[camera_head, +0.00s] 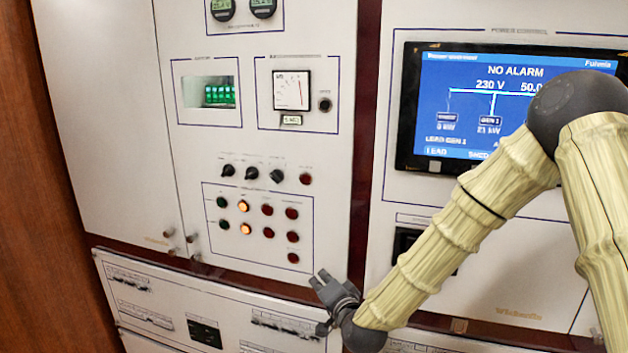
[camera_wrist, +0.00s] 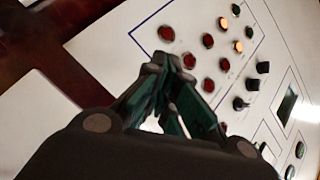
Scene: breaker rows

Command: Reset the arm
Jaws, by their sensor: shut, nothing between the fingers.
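My arm, in a cream ribbed sleeve, reaches in from the right in the head view. My gripper (camera_head: 324,283) is in front of the lower edge of the left control panel (camera_head: 240,268), right of and below its button block. It also shows in the wrist view (camera_wrist: 170,62), where its dark fingers come together and hold nothing. Past the fingertips the wrist view shows red buttons (camera_wrist: 166,33) and a lit orange button (camera_wrist: 238,47) on the white panel. Whether the fingers touch the panel cannot be told.
Black rotary switches (camera_head: 250,173) sit above the button block. A screen (camera_head: 500,105) reading NO ALARM is at right, partly behind my arm. Lower panels (camera_head: 220,310) hold dark breaker openings (camera_head: 205,334). A brown wooden wall (camera_head: 40,200) stands at left.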

